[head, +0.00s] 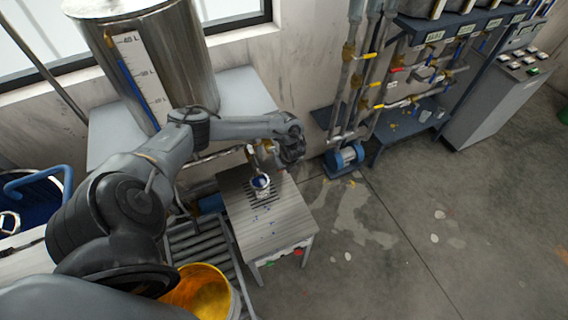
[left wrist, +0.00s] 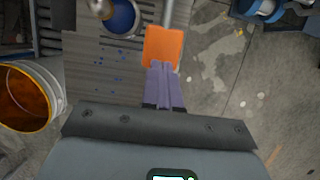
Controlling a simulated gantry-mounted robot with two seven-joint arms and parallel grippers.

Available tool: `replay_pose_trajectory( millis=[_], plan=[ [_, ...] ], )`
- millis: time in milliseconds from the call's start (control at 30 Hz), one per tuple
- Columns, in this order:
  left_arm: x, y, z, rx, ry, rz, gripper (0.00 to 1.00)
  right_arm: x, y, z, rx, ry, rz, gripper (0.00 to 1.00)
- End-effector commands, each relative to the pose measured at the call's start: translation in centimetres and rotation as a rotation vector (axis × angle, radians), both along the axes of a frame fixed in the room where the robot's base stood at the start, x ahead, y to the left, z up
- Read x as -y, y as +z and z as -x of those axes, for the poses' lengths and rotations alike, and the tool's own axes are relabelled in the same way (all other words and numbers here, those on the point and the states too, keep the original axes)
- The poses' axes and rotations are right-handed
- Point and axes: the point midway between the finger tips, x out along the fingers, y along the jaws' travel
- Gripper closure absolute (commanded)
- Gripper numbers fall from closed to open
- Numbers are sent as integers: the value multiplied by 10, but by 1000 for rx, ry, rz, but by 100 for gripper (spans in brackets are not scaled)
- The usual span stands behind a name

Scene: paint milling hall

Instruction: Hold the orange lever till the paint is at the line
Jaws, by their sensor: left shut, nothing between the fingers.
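The orange lever (left wrist: 164,47) shows in the left wrist view as a broad flat paddle on a grey rod. My left gripper (left wrist: 163,78) is shut and empty, its purple fingertips at the lever's near edge; I cannot tell whether they press on it. A small can (head: 261,187) with blue inside stands on the slatted stand (head: 282,222) under the tap. The can also shows in the left wrist view (left wrist: 123,17), partly cut off at the top. Its fill line cannot be made out. My right gripper is out of view.
A steel tank (head: 175,60) with a blue sight gauge (head: 135,75) stands at the upper left. An orange-yellow bucket (head: 203,290) is at the bottom. Blue drips mark the stand. Pipes with valves and a blue pump (head: 345,158) stand right of it. The floor at right is mostly clear.

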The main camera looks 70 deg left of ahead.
Motion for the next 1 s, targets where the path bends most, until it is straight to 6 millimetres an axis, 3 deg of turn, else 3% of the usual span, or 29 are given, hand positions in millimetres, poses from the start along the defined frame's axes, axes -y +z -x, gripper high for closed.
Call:
replay_pose_trajectory(
  millis=[333,400,600,1000],
  plan=[
    [27,62,-4,10,-4,0,100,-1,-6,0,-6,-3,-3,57],
    [30,74,-4,9,-4,-1,100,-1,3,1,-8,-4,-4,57],
    [36,83,-3,9,-3,1,100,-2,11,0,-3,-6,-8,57],
    [36,84,-3,8,-3,1,100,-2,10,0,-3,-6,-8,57]
  ],
)
